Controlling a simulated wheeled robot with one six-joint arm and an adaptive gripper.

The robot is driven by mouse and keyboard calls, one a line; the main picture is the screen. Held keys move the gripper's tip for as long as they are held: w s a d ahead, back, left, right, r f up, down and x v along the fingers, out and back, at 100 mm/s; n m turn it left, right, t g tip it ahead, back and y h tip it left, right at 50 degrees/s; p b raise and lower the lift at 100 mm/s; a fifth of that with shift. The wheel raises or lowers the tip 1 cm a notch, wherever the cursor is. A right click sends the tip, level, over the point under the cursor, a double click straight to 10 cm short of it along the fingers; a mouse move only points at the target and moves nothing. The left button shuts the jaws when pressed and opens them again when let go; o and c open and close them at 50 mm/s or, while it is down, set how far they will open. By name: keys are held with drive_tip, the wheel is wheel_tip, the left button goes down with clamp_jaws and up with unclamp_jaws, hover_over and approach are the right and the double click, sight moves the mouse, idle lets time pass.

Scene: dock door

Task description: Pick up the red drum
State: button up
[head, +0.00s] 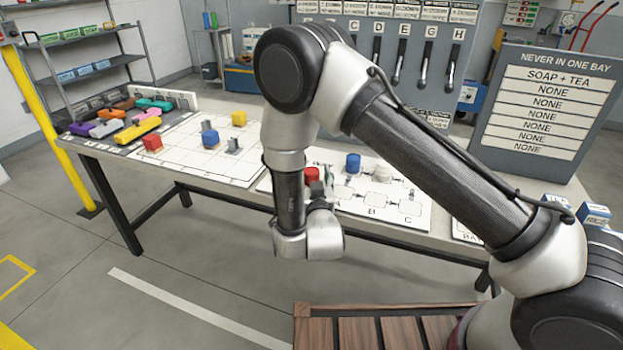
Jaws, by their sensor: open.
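The red drum (312,174) stands on a white board (420,212) on the long table, just beyond my wrist in the head view. Its lower part is hidden behind my arm and gripper. My gripper (323,188) is open and points away from the camera at the drum. It is mostly hidden by my wrist, and I cannot tell whether its fingers are around the drum or in front of it. A blue drum (353,162) and a pale drum (382,174) stand to the right on the same board.
Several coloured toy vehicles lie at the table's left end. A panel with levers (397,62) and a sign (540,105) stand behind.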

drive_tip(key=c, duration=1.1)
drive_tip(key=shift+c, duration=0.2)
